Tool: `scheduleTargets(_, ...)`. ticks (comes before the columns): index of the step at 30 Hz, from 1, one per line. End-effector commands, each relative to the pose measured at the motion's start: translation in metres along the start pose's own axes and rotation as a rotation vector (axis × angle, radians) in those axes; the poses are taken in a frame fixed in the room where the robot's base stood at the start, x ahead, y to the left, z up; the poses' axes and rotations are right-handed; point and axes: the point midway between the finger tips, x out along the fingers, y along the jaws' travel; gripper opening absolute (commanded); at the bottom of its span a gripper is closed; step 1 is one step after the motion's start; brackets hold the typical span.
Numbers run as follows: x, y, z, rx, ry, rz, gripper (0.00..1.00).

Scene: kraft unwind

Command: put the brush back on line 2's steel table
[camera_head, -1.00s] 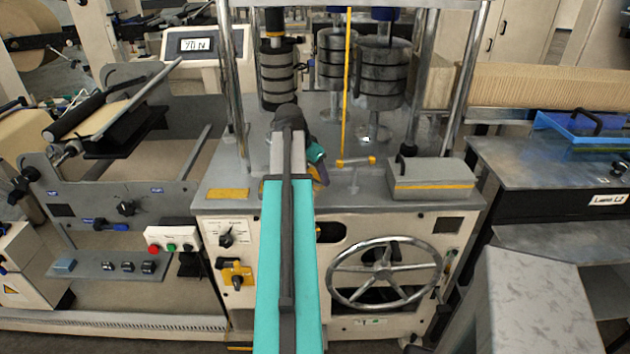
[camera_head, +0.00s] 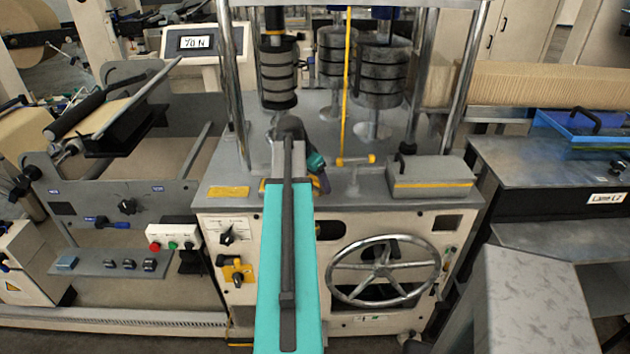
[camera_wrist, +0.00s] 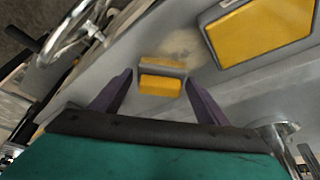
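My gripper (camera_wrist: 158,100), with purple fingers, is open above the machine's grey top. It also shows, partly hidden by my teal arm, in the head view (camera_head: 318,184). A small yellow and grey block (camera_wrist: 160,82) lies between and just beyond the fingertips in the wrist view. It may be the brush, but I cannot tell for sure, and my arm hides that spot in the head view. No contact with the fingers is visible. A steel table (camera_head: 530,165) labelled with a lane sign ending in 2 stands at the right.
A yellow plate (camera_head: 228,192) lies on the machine top's front left. A grey box with a yellow stripe (camera_head: 432,180) sits at its right. Weight stacks (camera_head: 380,75) and upright posts stand behind. A handwheel (camera_head: 385,272) projects in front. A blue tray (camera_head: 585,128) occupies the steel table's back.

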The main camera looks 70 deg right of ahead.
Motion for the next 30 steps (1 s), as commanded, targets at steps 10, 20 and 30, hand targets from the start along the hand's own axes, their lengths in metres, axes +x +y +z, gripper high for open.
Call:
scheduleTargets(10, -0.001, 0.0, 0.0, 0.0, 0.0, 0.0, 0.74)
scheduleTargets(20, -0.014, -0.001, -0.001, -0.001, 0.001, -0.001, 0.74)
scheduleTargets(30, -0.049, -0.001, -0.001, -0.001, 0.001, -0.001, 0.74)
